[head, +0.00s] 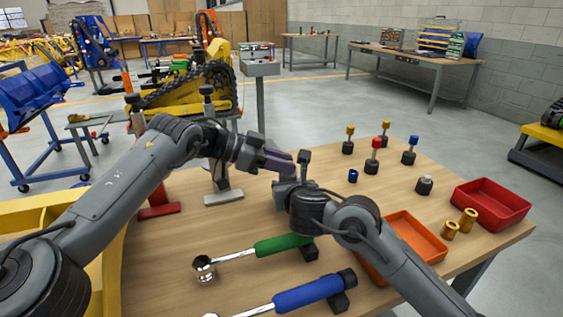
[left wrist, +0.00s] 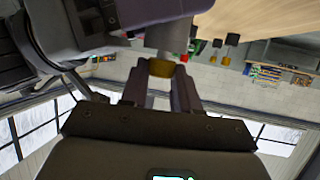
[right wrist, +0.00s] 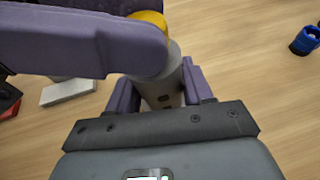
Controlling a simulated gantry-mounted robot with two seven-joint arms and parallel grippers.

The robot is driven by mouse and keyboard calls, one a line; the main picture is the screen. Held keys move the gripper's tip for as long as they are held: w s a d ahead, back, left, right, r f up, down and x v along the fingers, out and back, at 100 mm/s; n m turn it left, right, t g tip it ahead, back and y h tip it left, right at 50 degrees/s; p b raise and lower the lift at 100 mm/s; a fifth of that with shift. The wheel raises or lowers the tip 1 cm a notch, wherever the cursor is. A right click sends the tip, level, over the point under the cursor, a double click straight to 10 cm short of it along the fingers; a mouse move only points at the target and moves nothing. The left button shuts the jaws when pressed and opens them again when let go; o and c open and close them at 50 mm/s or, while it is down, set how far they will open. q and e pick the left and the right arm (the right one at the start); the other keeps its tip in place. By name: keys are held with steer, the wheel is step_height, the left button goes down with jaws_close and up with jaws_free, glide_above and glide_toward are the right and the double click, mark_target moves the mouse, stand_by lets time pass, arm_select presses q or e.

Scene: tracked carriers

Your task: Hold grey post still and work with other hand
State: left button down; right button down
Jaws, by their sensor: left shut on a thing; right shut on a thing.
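The grey post (right wrist: 162,88) stands between the fingers of my right gripper (right wrist: 165,95) in the right wrist view. My right gripper is shut on it. A yellow piece (right wrist: 148,20) sits at the post's end. In the left wrist view the yellow piece (left wrist: 161,68) is between the fingers of my left gripper (left wrist: 160,85), which is shut on it, and the grey post (left wrist: 166,38) continues beyond it. In the head view my left gripper (head: 284,160) reaches in just above my right gripper (head: 284,186); the grippers hide the post there. I cannot see its foot.
Several capped pegs, including a red one (head: 375,150), stand at the back right. A blue ring (head: 353,176) lies nearer. A red tray (head: 492,203), an orange tray (head: 428,238) and gold cylinders (head: 450,230) are at right. Wrenches with green (head: 282,244) and blue (head: 305,293) handles lie in front.

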arm_select(q)
steer(key=shift+f, duration=0.1)
stand_by(0.3)
steer(key=c, duration=0.8)
jaws_free()
steer(key=shift+r, duration=0.2)
steer(key=shift+r, duration=4.8)
steer(key=shift+s, duration=0.1)
